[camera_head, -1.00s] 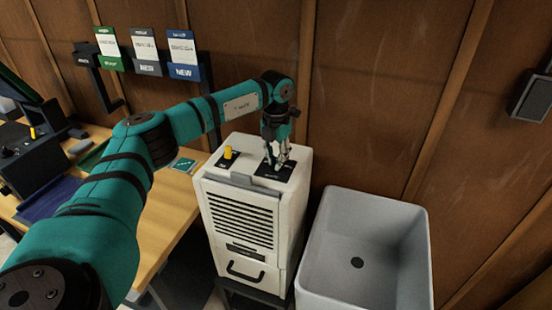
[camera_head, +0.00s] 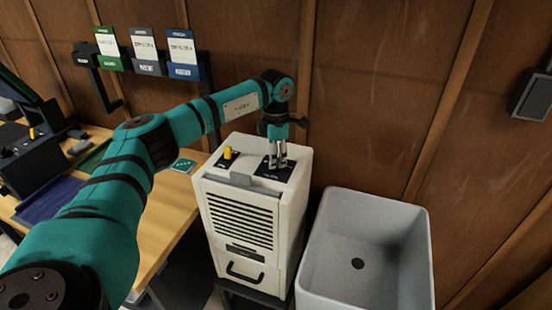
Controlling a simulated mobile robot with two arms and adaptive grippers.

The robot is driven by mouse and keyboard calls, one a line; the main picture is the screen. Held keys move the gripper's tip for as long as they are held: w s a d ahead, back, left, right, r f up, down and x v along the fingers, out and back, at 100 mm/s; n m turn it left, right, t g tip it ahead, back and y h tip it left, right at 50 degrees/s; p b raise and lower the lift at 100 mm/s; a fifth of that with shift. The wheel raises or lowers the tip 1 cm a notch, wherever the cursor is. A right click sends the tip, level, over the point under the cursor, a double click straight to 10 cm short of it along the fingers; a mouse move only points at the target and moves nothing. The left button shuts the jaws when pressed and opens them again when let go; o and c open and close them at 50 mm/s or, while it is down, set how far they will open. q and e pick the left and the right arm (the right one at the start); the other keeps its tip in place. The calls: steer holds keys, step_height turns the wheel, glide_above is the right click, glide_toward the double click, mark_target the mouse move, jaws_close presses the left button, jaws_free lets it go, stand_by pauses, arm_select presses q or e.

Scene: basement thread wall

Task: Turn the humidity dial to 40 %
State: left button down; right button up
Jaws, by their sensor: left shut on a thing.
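A white dehumidifier-like box (camera_head: 240,223) with a slatted front stands between the table and a grey sink. On its top is a dark panel (camera_head: 267,174) at the right, where my left gripper (camera_head: 277,165) points straight down with its fingers closed together. The gripper is shut on a small dial there, which the fingers hide, so I cannot read its setting. A yellow switch (camera_head: 228,153) on another dark plate sits to the left on the same top. My right gripper is not in view.
A grey sink (camera_head: 415,225) stands close on the right. A wooden table (camera_head: 170,215) with dark equipment (camera_head: 40,150) is on the left. Green, grey and blue card holders (camera_head: 185,70) hang on the wooden wall behind. A dark wall box (camera_head: 533,97) is at far right.

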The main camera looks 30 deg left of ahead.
arm_select(q)
steer(key=shift+r+m, duration=0.15)
steer(key=shift+m, duration=0.25)
steer(key=c, duration=1.4)
jaws_free()
steer(key=shift+o, duration=0.2)
step_height(320, 180, up, 12)
